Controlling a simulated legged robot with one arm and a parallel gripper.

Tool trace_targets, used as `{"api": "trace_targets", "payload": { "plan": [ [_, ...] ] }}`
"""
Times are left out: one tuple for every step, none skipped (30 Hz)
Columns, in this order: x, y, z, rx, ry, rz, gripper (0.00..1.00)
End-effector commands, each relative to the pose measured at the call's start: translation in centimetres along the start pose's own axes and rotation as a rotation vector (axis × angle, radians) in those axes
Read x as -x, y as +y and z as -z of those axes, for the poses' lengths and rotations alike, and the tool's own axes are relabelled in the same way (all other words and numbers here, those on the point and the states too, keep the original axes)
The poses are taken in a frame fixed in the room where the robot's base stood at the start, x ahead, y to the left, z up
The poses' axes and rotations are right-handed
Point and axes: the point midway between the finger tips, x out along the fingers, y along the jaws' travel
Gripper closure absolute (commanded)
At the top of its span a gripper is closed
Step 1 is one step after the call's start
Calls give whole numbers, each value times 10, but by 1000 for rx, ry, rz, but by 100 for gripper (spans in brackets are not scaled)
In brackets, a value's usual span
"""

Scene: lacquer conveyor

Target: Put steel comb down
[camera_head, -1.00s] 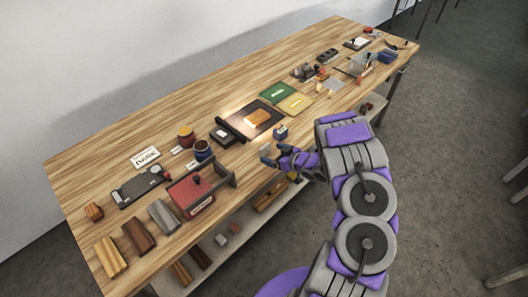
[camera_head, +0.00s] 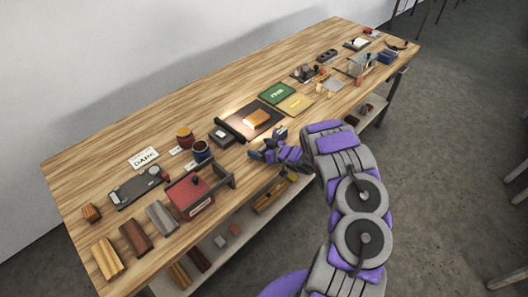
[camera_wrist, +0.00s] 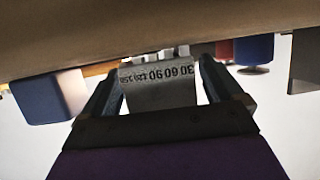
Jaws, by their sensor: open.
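The steel comb (camera_wrist: 159,92) is a flat grey plate with printed numbers, upside down in the wrist view. It shows between the fingers of my gripper (camera_wrist: 156,70), which are open, one on each side of it. I cannot tell whether the comb rests on anything. In the head view my gripper (camera_head: 262,157) is at the front edge of the wooden table (camera_head: 115,165), in front of the dark mat. The comb cannot be made out in the head view.
Green (camera_head: 276,93) and yellow (camera_head: 295,104) panels lie to the right.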

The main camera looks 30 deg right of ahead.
Motion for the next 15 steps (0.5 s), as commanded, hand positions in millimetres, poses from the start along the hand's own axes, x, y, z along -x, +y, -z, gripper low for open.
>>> {"api": "trace_targets", "payload": {
  "plan": [
    [0,0,0,0,0,0,6],
    [0,0,0,0,0,0,6],
    [0,0,0,0,0,0,9],
    [0,0,0,0,-1,0,12],
    [0,0,0,0,-1,0,15],
    [0,0,0,0,-1,0,19],
    [0,0,0,0,-1,0,22],
    [0,0,0,0,-1,0,25],
    [0,0,0,0,-1,0,28],
    [0,0,0,0,-1,0,31],
    [0,0,0,0,-1,0,34],
    [0,0,0,0,-1,0,38],
    [0,0,0,0,-1,0,41],
    [0,0,0,0,-1,0,44],
    [0,0,0,0,-1,0,48]
  ]
}}
